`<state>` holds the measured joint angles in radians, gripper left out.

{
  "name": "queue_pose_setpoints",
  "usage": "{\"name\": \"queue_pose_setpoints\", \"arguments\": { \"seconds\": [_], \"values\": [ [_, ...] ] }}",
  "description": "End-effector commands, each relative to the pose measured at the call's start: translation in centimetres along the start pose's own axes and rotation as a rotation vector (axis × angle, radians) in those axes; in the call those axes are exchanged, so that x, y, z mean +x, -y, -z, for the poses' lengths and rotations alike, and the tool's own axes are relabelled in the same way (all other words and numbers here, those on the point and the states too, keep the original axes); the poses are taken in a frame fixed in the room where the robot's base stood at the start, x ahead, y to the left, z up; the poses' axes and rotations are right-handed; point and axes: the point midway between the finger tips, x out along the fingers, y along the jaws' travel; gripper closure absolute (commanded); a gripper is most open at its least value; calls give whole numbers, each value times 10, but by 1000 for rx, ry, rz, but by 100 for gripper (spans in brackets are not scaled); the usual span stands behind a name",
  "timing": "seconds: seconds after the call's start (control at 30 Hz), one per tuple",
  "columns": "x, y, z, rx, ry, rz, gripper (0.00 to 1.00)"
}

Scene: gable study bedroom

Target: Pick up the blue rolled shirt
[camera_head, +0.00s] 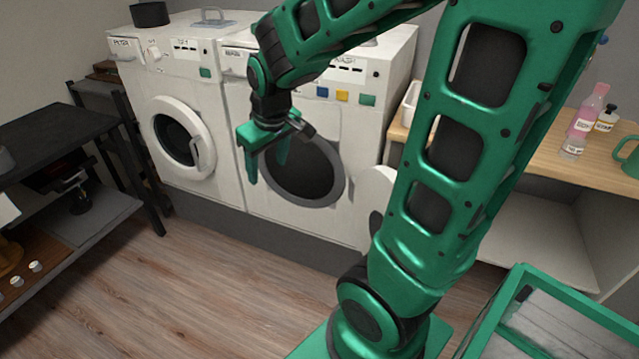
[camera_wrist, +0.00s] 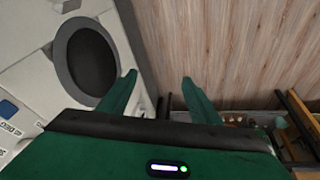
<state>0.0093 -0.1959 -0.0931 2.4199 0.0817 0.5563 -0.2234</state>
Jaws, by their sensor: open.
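No blue rolled shirt shows in either view. My green gripper (camera_head: 267,160) hangs with its fingers pointing down in front of the right-hand washing machine. It is open, with nothing between its fingers. In the wrist view, my gripper (camera_wrist: 158,90) has its two fingers spread apart over the wood floor and the machine's edge. The right-hand washing machine (camera_head: 386,75) has a dark round opening (camera_head: 305,172), and its inside is too dark to make out. The left-hand washing machine (camera_head: 210,95) has a round door (camera_head: 178,138) with a white ring.
A dark shelf table (camera_head: 50,125) stands at the left. A wooden counter (camera_head: 545,160) with a pink bottle (camera_head: 590,112) and a green mug (camera_head: 628,155) is at the right. A green-framed bin (camera_head: 515,290) is at the lower right. The wood floor (camera_head: 190,290) in front is clear.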

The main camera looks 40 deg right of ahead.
Motion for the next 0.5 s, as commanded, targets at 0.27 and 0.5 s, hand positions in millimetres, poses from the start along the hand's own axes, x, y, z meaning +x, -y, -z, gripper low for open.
{"name": "queue_pose_setpoints", "arguments": {
  "seconds": [0.27,0.5],
  "values": [
    [83,-45,60,-219,39,-112,42],
    [160,-103,84,-420,132,-241,42]
  ]
}}
